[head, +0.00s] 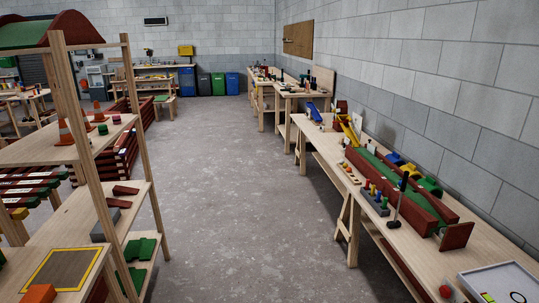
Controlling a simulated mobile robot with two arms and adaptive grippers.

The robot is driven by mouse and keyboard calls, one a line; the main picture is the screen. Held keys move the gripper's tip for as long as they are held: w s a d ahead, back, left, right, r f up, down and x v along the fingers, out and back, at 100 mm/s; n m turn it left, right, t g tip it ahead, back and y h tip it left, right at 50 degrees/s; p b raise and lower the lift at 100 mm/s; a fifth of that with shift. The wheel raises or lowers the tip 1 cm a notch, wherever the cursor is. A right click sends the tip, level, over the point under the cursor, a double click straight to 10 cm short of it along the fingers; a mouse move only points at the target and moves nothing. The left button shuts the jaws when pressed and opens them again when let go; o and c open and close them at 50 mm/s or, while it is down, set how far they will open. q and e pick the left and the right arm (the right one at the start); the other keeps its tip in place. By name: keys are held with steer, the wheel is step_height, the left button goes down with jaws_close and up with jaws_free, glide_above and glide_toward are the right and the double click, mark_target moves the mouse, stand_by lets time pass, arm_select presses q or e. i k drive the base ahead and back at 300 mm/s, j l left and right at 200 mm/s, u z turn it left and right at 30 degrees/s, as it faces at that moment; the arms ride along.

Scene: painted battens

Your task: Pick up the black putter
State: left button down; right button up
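A slim upright putter (399,202) with a dark handle and a dark foot stands on the long wooden bench (420,255) at the right. It is in front of the green mini-golf lane (385,174) with its dark red side walls. It stands just right of a grey block with coloured pegs (375,203). Whether something holds it upright is too small to tell. Neither of my grippers is in view.
A wooden shelf rack (82,170) stands close at the left. A red ball (445,291) and a white tray (500,284) are at the bench's near end. The grey concrete floor (225,190) between rack and bench is clear. Bins (204,83) stand far back.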

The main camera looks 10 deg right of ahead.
mark_target(395, 223)
steer(key=i+z, duration=0.15)
steer(key=i, duration=0.6)
steer(key=i+j+z, duration=0.1)
steer(key=i, duration=0.7)
